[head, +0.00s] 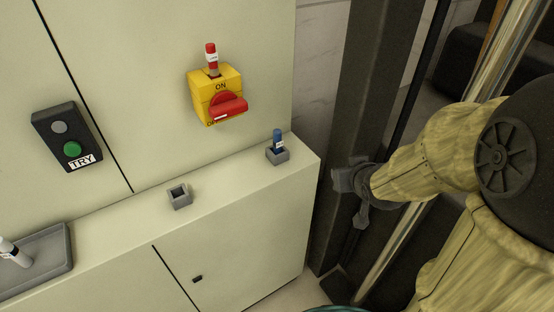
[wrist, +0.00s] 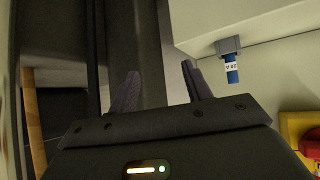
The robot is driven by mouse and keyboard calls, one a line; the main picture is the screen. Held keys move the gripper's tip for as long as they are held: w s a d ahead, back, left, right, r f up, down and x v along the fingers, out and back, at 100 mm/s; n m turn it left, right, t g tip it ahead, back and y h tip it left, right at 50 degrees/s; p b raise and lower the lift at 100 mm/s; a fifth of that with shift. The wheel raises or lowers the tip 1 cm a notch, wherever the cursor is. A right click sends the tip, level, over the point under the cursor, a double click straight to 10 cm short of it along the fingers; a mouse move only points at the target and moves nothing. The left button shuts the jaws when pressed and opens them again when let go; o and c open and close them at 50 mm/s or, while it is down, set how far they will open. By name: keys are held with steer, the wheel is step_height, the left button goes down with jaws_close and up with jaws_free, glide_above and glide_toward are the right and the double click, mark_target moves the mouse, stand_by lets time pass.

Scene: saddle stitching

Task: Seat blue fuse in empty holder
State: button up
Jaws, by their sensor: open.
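The blue fuse (head: 278,138) with a white label stands upright in a small grey holder (head: 278,156) near the right end of the cream ledge. The fuse also shows in the wrist view (wrist: 232,70), right of my fingers, with its holder (wrist: 228,46). An empty grey square holder (head: 180,197) sits on the ledge further left. My gripper (head: 352,197) is open and empty, off the ledge's right end and apart from the blue fuse. It also shows in the wrist view (wrist: 160,85).
A grey tray (head: 62,248) holding a white fuse-like piece (head: 14,253) is at the ledge's left end. A dark panel (head: 66,136) with a green button and TRY label is on the wall. A dark post (head: 362,90) stands behind my gripper. The ledge between holders is clear.

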steer(key=w+a+n+t+y+b, duration=0.2)
steer(key=a+n+t+y+b, duration=0.3)
steer(key=a+y+b, duration=0.3)
steer(key=shift+w+a+y+b, duration=0.15)
steer(key=shift+a+y+b, duration=0.15)
steer(key=shift+y+b, duration=0.6)
steer(key=shift+w+r, duration=0.1)
steer(key=p+x, duration=0.4)
steer(key=p, duration=0.2)
steer(key=shift+r, duration=0.15)
steer(key=shift+p, duration=0.55)
steer(key=p, duration=0.5)
steer(key=shift+w+a+p, duration=0.25)
steer(key=shift+w+p, duration=0.05)
